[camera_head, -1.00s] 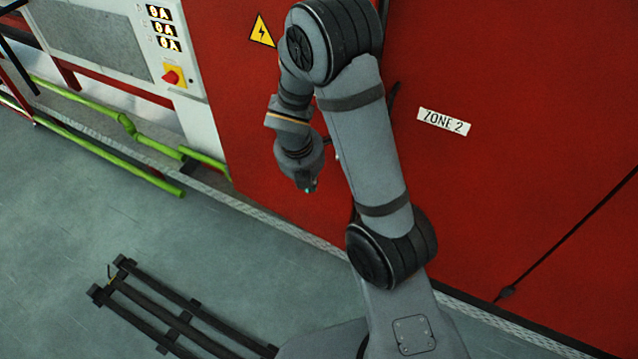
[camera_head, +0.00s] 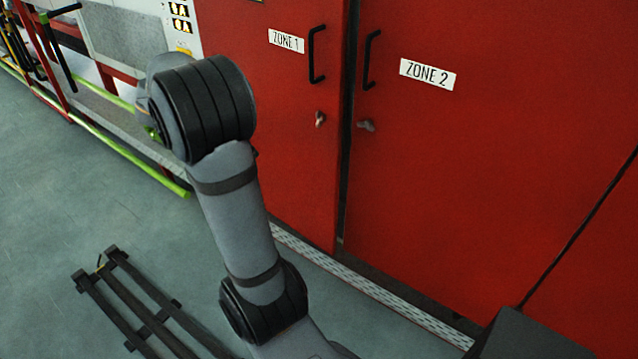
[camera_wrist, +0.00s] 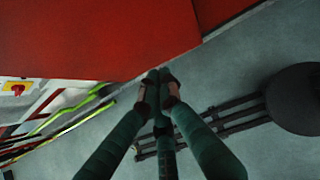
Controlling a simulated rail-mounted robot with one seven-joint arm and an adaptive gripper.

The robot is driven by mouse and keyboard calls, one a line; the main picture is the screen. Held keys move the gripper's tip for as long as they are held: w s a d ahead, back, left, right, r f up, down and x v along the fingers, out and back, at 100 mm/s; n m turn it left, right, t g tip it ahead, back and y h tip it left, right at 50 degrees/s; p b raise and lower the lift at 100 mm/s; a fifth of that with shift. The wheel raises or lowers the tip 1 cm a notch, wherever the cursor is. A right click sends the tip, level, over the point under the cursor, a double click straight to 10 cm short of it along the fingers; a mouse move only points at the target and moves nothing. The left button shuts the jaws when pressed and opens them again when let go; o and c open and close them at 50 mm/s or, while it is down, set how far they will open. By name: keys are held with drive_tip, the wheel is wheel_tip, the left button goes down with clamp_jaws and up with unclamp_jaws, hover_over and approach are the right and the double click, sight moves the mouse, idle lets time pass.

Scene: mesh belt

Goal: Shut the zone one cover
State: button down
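The zone one cover is a red panel labelled ZONE 1 (camera_head: 278,120) in the head view, with a black upright handle (camera_head: 316,55) and a small latch (camera_head: 320,119) below it. A narrow dark gap runs between it and the zone two cover (camera_head: 470,160). I cannot tell whether it is fully closed. My gripper (camera_wrist: 158,82) points down in the wrist view. Its green-grey fingers meet at the tips, with nothing seen between them. A red panel (camera_wrist: 90,35) fills the top left there. In the head view my gripper is hidden behind my arm.
A control panel with a red knob (camera_wrist: 17,89) and green rails (camera_head: 130,155) stand left of the covers. A black slatted frame (camera_head: 135,310) lies on the floor at lower left. A perforated strip (camera_head: 350,285) runs under the covers. Floor between is clear.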

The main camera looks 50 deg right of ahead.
drive_tip(key=s+d+m+g+h+b, duration=0.1)
drive_tip(key=s+d+m+g+b, duration=0.2)
drive_tip(key=s+d, duration=0.4)
drive_tip(key=t+b, duration=0.1)
drive_tip(key=b, duration=0.2)
approach(331, 154)
wheel_tip(331, 154, down, 4)
drive_tip(key=d, duration=0.2)
drive_tip(key=shift+s+d+r, duration=0.15)
drive_tip(key=shift+d+r, duration=0.05)
drive_tip(key=shift+d, duration=0.45)
